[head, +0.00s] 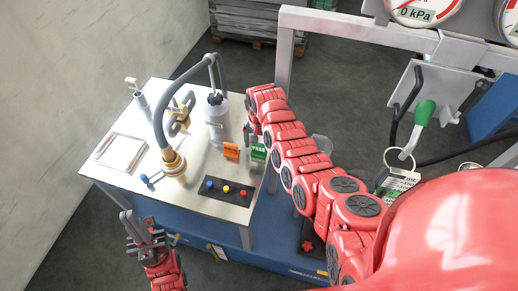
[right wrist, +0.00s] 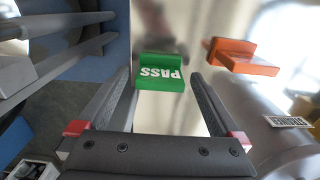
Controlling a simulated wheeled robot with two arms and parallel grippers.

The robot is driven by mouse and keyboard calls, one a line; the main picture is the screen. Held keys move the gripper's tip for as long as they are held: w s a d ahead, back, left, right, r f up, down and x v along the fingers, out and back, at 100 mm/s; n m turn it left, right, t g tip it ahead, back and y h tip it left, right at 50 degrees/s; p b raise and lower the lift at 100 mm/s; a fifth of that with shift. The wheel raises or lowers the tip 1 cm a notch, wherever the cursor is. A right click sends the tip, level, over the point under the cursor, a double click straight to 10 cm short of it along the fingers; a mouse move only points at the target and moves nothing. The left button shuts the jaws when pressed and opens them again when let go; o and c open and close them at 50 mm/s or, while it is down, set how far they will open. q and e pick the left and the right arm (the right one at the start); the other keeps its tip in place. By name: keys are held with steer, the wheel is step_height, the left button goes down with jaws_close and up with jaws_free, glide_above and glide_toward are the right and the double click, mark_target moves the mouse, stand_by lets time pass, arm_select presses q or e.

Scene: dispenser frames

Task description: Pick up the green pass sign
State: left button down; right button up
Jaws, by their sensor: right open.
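The green pass sign (head: 258,152) stands near the right edge of the metal table, beside an orange sign (head: 231,150). In the right wrist view the green sign (right wrist: 160,72), with white "PASS" lettering, shows upside down just beyond and between the fingertips. My right gripper (right wrist: 164,82) is open and empty, with a finger to each side of the sign; I see no contact. In the head view my right gripper (head: 251,134) points down above the sign. My left gripper (head: 140,228) hangs off the table's front left corner; its opening is unclear.
The table (head: 120,185) also holds a silver bottle (head: 215,115), a hose on a brass fitting (head: 174,162), a black button panel (head: 228,191) and a white tray (head: 120,151). In the right wrist view the orange sign (right wrist: 243,57) and a labelled cylinder (right wrist: 265,125) lie right of the fingers.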

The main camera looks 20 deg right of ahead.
steer(key=c, duration=1.4)
steer(key=shift+w+r, duration=0.1)
steer(key=shift+r, duration=0.05)
